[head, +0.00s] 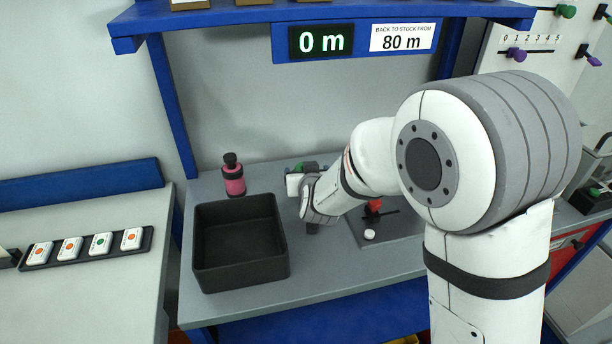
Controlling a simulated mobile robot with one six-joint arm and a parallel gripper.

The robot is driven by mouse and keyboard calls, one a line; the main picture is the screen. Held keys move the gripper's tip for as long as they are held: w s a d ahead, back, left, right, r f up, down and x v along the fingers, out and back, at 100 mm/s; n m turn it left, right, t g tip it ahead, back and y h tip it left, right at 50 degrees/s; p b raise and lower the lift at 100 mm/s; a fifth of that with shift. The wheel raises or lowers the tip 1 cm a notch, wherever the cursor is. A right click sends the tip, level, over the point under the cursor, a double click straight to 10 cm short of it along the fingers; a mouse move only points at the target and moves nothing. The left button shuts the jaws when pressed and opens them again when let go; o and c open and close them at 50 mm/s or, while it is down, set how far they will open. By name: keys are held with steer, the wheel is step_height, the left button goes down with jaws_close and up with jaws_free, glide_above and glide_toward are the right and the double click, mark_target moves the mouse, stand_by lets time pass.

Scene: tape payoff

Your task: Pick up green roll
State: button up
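A small patch of green (299,168) shows just behind my wrist at the back of the grey bench. Most of it is hidden by my arm, so I cannot tell whether it is the green roll. My gripper (312,228) points down over the bench, right of the black bin. My wrist hides most of it; only a dark part shows below. I cannot see its fingertips clearly, or whether it holds anything.
An open, empty black bin (240,276) stands on the grey bench (335,281). A pink bottle (233,176) stands behind it. A red-topped fixture (374,207) and a small white disc (369,234) are right of my wrist. A blue shelf (240,17) hangs overhead.

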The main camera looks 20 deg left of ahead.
steer(key=shift+w+a+f, duration=0.1)
steer(key=shift+w, duration=0.1)
steer(key=shift+c, duration=0.3)
steer(key=c, duration=1.1)
